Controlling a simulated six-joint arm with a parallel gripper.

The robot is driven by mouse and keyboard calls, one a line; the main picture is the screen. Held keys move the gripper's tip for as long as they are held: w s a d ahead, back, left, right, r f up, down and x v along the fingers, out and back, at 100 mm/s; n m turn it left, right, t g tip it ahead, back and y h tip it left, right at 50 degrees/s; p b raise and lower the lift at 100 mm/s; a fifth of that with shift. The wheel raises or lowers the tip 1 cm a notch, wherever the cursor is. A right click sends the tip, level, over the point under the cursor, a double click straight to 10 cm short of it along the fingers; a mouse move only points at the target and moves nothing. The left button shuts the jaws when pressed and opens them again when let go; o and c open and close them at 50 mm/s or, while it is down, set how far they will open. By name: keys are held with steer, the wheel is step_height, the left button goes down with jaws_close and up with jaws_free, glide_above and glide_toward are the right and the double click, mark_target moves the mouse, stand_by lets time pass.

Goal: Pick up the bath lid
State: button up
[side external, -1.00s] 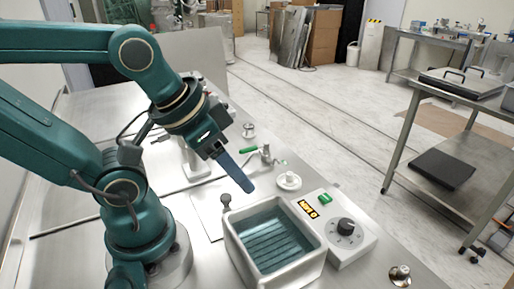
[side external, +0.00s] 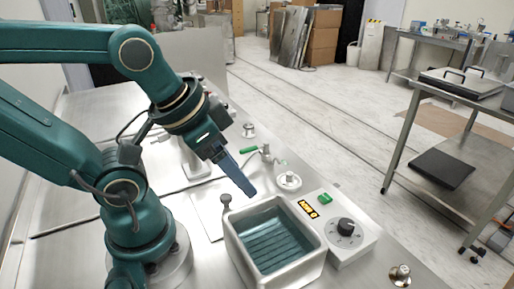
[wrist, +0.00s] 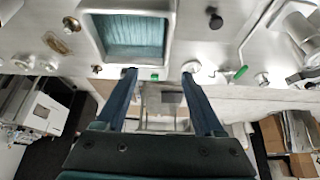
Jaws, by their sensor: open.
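A thin, flat steel plate (side external: 208,215) with an upright dark knob (side external: 226,201) lies on the bench just left of the bath; it looks like the bath lid. In the wrist view the knob (wrist: 215,18) stands beside the bath at the top. The bath (side external: 236,252) is a square metal tub, uncovered, with blue-green ribbing inside. My gripper (side external: 248,192) hangs above the bench behind the bath, to the right of the knob and higher. In the wrist view my gripper (wrist: 158,76) shows two blue fingers wide apart with nothing between them.
A control box (side external: 350,232) with a black dial stands against the bath's right side. A white round fitting (side external: 288,181) and a green-handled valve (side external: 262,152) stand behind it. A small metal knob (side external: 400,272) is at the front right.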

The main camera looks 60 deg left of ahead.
steer(key=m, duration=0.1)
steer(key=m+g, duration=0.3)
steer(key=g, duration=0.4)
glide_above(226, 196)
steer(key=shift+y, duration=0.3)
steer(key=f, duration=0.9)
steer(key=shift+w+d+f, duration=0.1)
steer(key=shift+w+f, duration=0.15)
steer(key=shift+s+f, duration=0.2)
steer(key=shift+f, duration=1.95)
jaws_close()
